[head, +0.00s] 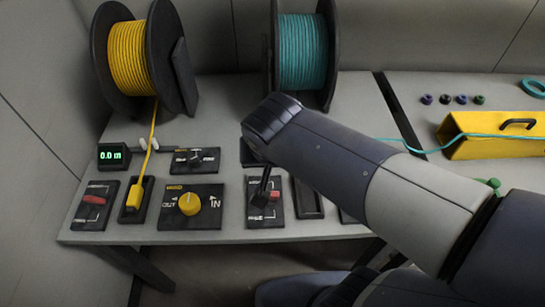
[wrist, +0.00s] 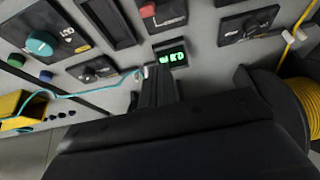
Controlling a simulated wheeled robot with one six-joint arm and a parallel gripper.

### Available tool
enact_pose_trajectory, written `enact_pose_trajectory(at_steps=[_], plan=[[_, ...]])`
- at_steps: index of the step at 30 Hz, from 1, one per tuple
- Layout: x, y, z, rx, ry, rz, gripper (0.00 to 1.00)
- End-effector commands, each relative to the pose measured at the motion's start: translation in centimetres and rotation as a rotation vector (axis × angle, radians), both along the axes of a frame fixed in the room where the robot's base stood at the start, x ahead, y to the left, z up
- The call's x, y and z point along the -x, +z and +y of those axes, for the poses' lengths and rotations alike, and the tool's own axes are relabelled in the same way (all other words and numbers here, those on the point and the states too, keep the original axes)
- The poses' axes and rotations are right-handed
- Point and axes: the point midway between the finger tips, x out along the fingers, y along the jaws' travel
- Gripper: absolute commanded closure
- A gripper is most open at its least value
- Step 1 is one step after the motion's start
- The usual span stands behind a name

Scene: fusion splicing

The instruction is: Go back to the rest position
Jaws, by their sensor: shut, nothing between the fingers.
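My gripper (head: 261,198) is shut and empty. In the head view it points down over the panel with the red lever (head: 274,196), close beside that lever; I cannot tell whether they touch. In the wrist view the shut fingers (wrist: 157,78) appear in front of a green-lit display (wrist: 172,59). My arm reaches in from the lower right and hides part of the bench and panels behind it.
A yellow cable spool (head: 127,57) and a teal one (head: 302,52) stand at the back. A yellow knob (head: 189,203), another red lever (head: 94,199) and a 0.0 m display (head: 113,155) lie left. A yellow box (head: 478,149) with teal cable across it stands right.

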Motion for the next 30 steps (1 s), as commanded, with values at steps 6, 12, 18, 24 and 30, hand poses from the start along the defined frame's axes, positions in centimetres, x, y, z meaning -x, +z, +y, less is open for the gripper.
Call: enact_pose_trajectory(at_steps=[6, 12, 18, 24, 30], plan=[[0.1, 0.1, 0.0, 0.000, 0.000, 0.000, 1.00], [0.1, 0.1, 0.0, 0.000, 0.000, 0.000, 1.00], [0.0, 0.0, 0.0, 0.000, 0.000, 0.000, 1.00], [-1.0, -1.2, -0.1, 0.001, -0.003, 0.002, 1.00], [-3.0, -3.5, -0.2, 0.002, -0.002, 0.003, 1.00]])
